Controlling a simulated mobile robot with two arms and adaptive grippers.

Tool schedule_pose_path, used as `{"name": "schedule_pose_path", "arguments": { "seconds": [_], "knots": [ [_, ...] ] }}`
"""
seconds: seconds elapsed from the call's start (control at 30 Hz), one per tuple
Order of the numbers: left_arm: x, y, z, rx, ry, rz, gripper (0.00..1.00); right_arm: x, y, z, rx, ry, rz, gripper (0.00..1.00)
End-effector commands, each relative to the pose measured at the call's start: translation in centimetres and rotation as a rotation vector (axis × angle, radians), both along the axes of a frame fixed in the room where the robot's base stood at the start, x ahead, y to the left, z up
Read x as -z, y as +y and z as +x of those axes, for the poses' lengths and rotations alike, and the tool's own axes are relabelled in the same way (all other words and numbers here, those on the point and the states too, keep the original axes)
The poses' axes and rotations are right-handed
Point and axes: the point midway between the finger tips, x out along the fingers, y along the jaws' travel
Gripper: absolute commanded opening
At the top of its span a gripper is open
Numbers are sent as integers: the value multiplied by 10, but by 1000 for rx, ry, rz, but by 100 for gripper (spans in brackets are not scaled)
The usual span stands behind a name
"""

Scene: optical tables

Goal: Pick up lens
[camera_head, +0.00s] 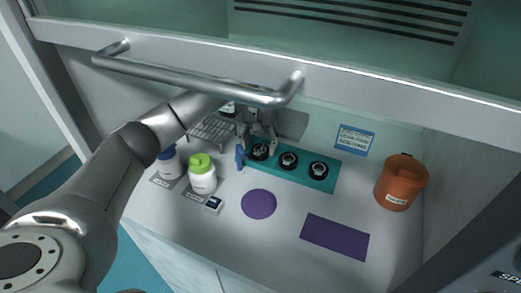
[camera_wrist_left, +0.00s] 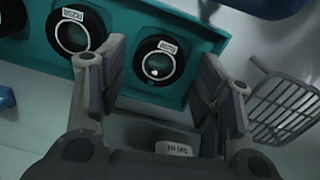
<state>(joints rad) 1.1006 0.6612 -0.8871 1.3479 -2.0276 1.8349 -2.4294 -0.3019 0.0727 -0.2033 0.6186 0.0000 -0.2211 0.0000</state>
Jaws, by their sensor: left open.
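Several black ring-shaped lenses stand in a row on a teal tray (camera_head: 303,177). The left lens (camera_head: 259,152) is next to my left gripper (camera_head: 258,148), and the middle lens (camera_head: 288,160) and right lens (camera_head: 318,170) lie apart from it. In the left wrist view, my left gripper (camera_wrist_left: 160,92) is open, with one lens (camera_wrist_left: 158,62) showing just beyond and between its fingers. Another lens (camera_wrist_left: 77,32) sits to the left of the fingers there. Both have white labels, too small to read surely. Nothing is held. My right gripper is not in view.
A wire rack (camera_head: 212,131) stands behind, left of the tray. A green-lidded white bottle (camera_head: 202,178), a blue-lidded bottle (camera_head: 169,163) and a small device (camera_head: 214,204) stand front left. An orange bucket (camera_head: 400,184) is at right. A raised sash with a handle (camera_head: 190,78) spans above.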

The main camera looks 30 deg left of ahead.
Motion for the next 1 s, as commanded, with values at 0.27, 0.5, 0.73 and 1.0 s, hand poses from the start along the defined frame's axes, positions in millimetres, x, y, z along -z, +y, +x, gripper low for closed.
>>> {"name": "schedule_pose_path", "arguments": {
  "seconds": [0.27,0.5,0.73,1.0],
  "knots": [
    [27,0,1,1,0,-1,59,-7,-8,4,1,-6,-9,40],
    [27,0,1,1,-1,-1,52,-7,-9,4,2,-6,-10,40],
    [27,0,1,0,-1,-1,23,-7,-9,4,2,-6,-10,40],
    [25,0,1,0,-2,-1,23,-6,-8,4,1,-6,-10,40]
  ]
}}
